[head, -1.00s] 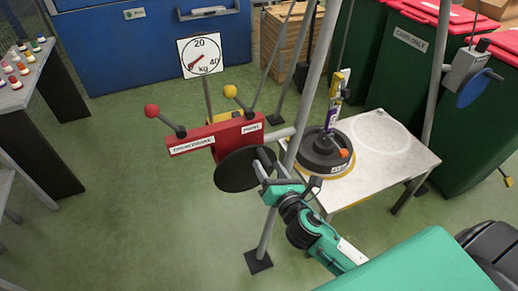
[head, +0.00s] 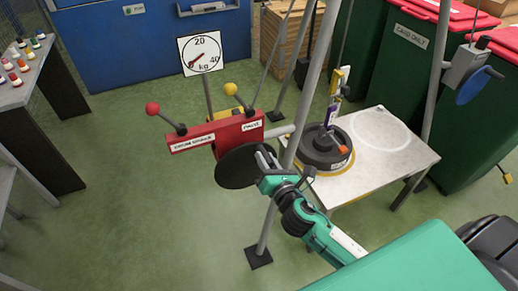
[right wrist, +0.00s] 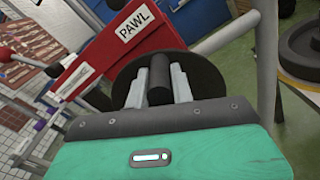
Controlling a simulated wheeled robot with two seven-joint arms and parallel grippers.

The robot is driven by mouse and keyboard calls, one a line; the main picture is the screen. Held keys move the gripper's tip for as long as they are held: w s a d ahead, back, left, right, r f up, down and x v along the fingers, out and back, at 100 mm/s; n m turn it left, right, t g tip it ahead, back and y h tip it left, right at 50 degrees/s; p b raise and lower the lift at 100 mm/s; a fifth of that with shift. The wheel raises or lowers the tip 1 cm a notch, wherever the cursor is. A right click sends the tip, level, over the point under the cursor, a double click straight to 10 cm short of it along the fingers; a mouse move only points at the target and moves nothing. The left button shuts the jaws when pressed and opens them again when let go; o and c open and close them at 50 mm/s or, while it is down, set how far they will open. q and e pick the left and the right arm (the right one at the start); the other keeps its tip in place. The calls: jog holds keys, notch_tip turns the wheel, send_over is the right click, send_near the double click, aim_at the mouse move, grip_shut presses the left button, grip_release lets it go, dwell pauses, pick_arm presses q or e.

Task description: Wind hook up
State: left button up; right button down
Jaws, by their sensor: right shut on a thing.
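The red winch housing (head: 215,135) carries a label reading PAWL and a red-knobbed lever (head: 152,108) and a yellow-knobbed lever (head: 231,90). A black crank disc (head: 236,168) sits on its near side. My right gripper (head: 264,158) is shut on the disc's dark crank handle (right wrist: 159,84), with one finger on each side in the right wrist view. A yellow and purple hook piece (head: 334,100) hangs upright over a round black weight (head: 322,152) on the white table. Whether the hook bears the weight is unclear. My left gripper is out of view.
A dial gauge in kg (head: 202,53) stands behind the winch. Grey tripod legs (head: 307,80) rise close to my right gripper. The white table (head: 395,160) has a bare ring mark at right. A second winch with a blue disc (head: 478,85) is at far right.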

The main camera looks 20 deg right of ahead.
jog(key=shift+d+f+m+b, duration=0.4)
jog(key=shift+f+m+b, duration=0.1)
jog(key=shift+m, duration=0.2)
jog(key=shift+d+f+m+b, duration=0.4)
jog(key=shift+d+m, duration=0.3)
jog(key=shift+m, duration=0.4)
jog(key=shift+f, duration=0.15)
jog(key=shift+d+f+m+b, duration=0.45)
jog(key=shift+f+m, duration=0.1)
jog(key=shift+m, duration=0.35)
jog(key=shift+d+f+m+b, duration=0.4)
jog(key=shift+f+m, duration=0.15)
jog(key=shift+m, duration=0.35)
jog(key=shift+f, duration=0.1)
jog(key=shift+d+f+m+b, duration=0.2)
jog(key=shift+f+m+b, duration=0.15)
jog(key=shift+f+m, duration=0.45)
jog(key=shift+d+f+m+b, duration=0.2)
jog(key=shift+f+m+b, duration=0.2)
jog(key=shift+m, duration=0.6)
